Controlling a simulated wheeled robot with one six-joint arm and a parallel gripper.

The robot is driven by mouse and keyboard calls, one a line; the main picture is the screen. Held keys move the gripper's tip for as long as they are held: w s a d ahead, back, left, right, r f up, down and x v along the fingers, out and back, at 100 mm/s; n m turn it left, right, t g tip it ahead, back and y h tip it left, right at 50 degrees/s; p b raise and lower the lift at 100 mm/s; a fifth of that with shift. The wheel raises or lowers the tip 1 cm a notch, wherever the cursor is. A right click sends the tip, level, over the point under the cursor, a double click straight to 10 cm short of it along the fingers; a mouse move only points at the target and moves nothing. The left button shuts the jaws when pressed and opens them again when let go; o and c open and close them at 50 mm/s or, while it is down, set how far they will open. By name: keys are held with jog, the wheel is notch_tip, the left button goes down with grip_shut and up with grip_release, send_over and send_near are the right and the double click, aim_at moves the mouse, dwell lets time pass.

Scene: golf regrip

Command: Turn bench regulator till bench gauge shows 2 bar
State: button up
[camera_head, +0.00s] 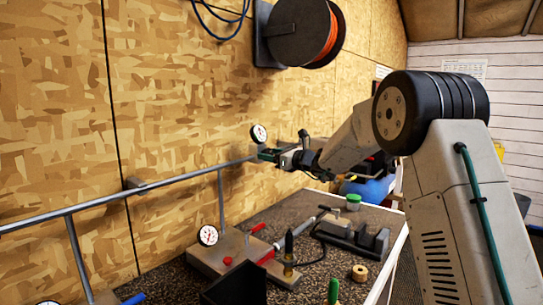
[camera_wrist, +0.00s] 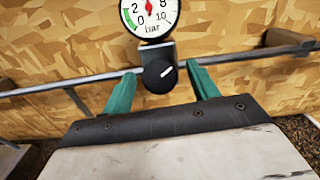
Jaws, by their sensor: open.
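The regulator's round black knob (camera_wrist: 158,76) with a white mark shows in the wrist view, just under a white gauge (camera_wrist: 150,20) marked in bar. The gauge's top is cut off; only part of its red needle shows, so I cannot read the pressure. In the head view this gauge (camera_head: 259,134) is by the wall, above the end of my gripper (camera_head: 268,155). In the wrist view my gripper (camera_wrist: 161,72) is open, with one green finger on each side of the knob. Gaps show between fingers and knob. The knob is hidden in the head view.
A metal pipe (camera_head: 150,187) runs along the wooden wall. On the bench are a second gauge (camera_head: 208,235) by a board with red parts, a black vise-like block (camera_head: 350,235), a green-lidded jar (camera_head: 353,200) and a wooden ring (camera_head: 359,273). A hose reel (camera_head: 300,30) hangs above.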

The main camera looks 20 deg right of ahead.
jog(key=shift+w+a, duration=0.15)
jog(key=c, duration=1)
jog(key=n, duration=0.2)
jog(key=n+g+y, duration=0.1)
jog(key=n, duration=0.1)
jog(key=shift+g+y, duration=0.3)
jog(key=o, duration=1)
jog(key=v, duration=0.7)
jog(key=shift+d, duration=0.4)
